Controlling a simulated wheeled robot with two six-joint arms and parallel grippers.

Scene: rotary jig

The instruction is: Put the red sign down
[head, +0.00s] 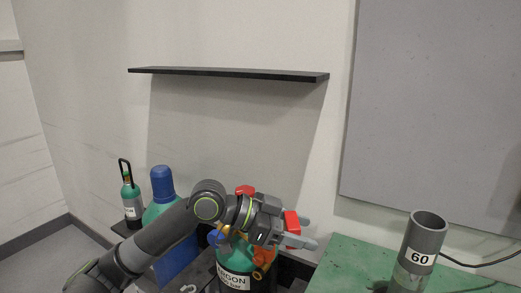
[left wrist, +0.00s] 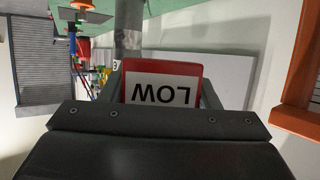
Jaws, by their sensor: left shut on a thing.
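My left gripper (head: 306,232) is shut on the red sign (head: 292,222), which shows as a small red piece between its fingers in the head view. In the left wrist view the red sign (left wrist: 162,67) has a red border and a white face with the word LOW upside down. It sits between the two fingers (left wrist: 162,90), its lower part hidden by the gripper body. The sign is held in the air, left of the green table. My right gripper is not in view.
A grey tube marked 60 (head: 420,245) stands on the green table (head: 350,262). An argon cylinder (head: 235,281) stands below my left gripper. A blue-capped cylinder (head: 162,183) and a small green cylinder (head: 131,200) stand left. An empty black shelf (head: 230,74) is on the wall.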

